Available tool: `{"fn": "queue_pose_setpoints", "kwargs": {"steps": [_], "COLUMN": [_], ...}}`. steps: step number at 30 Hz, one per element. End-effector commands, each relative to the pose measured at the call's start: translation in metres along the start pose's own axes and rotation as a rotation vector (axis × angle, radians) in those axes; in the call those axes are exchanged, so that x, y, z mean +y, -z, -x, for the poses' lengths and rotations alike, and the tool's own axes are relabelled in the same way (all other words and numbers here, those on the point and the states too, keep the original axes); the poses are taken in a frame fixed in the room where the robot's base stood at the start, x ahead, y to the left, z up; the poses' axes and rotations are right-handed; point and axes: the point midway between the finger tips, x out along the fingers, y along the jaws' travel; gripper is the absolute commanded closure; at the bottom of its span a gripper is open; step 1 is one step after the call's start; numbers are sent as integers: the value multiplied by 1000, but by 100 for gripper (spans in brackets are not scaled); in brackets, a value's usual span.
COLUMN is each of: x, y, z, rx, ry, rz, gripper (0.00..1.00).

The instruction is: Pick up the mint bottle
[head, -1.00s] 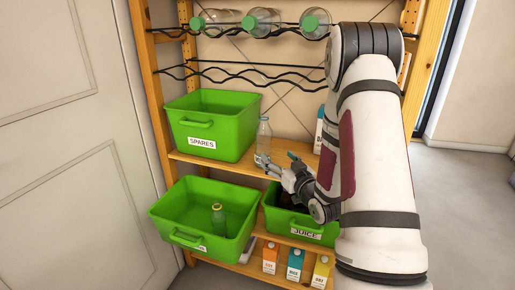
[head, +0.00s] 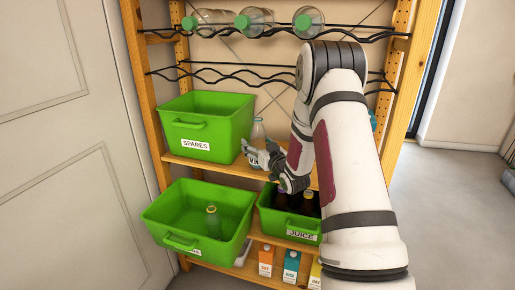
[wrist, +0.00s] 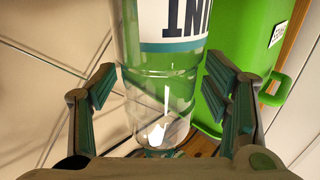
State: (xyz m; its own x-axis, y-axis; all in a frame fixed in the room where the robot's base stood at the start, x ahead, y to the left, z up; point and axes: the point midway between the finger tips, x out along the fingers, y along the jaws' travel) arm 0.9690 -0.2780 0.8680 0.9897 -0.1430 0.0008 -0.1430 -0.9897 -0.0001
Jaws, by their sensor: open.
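The mint bottle (head: 257,132) is clear and stands upright on the middle shelf, just right of the SPARES crate. In the wrist view, the bottle (wrist: 160,90) appears upside down, with part of a white and dark label lettered "INT". My gripper (head: 259,151) is in front of the bottle and hides part of it. In the wrist view, my gripper (wrist: 160,83) is open, with one finger on each side of the bottle. Gaps show between the fingers and the clear wall. I cannot tell how deep the bottle sits between them.
The green SPARES crate (head: 205,105) stands close left of the bottle. Below are a green crate (head: 165,205) with a bottle in it and the JUICE crate (head: 270,222) with dark bottles. Several cartons (head: 291,262) stand lowest. Clear bottles (head: 255,20) lie on the wire rack above.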

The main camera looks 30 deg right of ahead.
Motion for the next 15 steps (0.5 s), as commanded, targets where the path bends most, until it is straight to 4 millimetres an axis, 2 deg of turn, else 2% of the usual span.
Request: {"fn": "queue_pose_setpoints", "kwargs": {"steps": [7, 14, 15], "x": [0, 0, 0], "y": [0, 0, 0], "z": [-1, -1, -1], "rx": [-1, -1, -1], "ry": [-1, -1, -1], "rz": [0, 0, 0], "gripper": [33, 85, 85]}}
